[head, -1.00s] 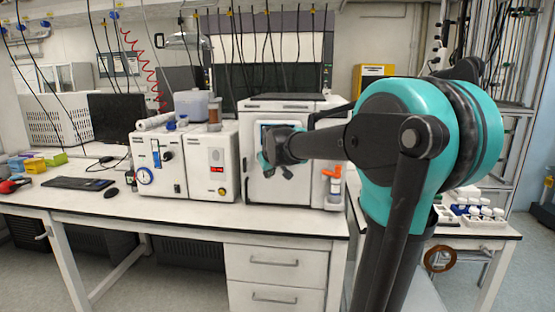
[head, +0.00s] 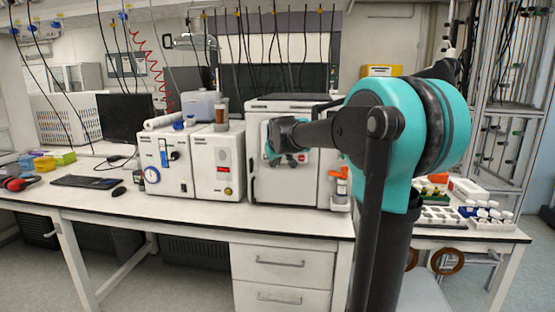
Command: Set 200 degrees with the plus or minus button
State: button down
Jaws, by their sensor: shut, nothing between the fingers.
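A white control box (head: 217,183) with a small red display (head: 224,169) stands on the bench, left of a larger white reactor cabinet (head: 258,185). The display's digits are too small to read, and I cannot make out a plus or minus button. My gripper (head: 273,158) is in front of the cabinet's upper front and covers part of it. It is shut and empty. I cannot tell whether it touches the cabinet. A small red mark (head: 301,158) shows just right of the gripper on the cabinet front.
Another white box with a blue-rimmed gauge (head: 152,175) stands to the left. An orange-topped bottle (head: 340,184) is right of the cabinet. A keyboard (head: 86,182) and mouse (head: 118,191) lie further left. White-capped bottles (head: 487,213) stand on the right-hand table. The bench front is clear.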

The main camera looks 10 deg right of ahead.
jog(key=shift+w+d, duration=0.3)
jog(key=shift+w, duration=0.55)
jog(key=shift+w+d, duration=0.25)
jog(key=shift+w, duration=0.65)
jog(key=shift+w+d, duration=0.3)
jog(key=shift+w, duration=0.55)
jog(key=shift+w, duration=0.1)
jog(key=shift+w+d, duration=0.1)
jog(key=shift+w, duration=0.2)
jog(key=shift+w+d, duration=0.15)
jog(key=shift+w, duration=0.15)
jog(key=shift+s, duration=0.15)
dwell(0.3)
jog(key=shift+s+a, duration=0.25)
jog(key=shift+s, duration=0.35)
jog(key=s, duration=0.1)
jog(key=s+a, duration=0.1)
jog(key=s, duration=0.2)
jog(key=shift+s+a, duration=0.25)
jog(key=shift+s, duration=0.1)
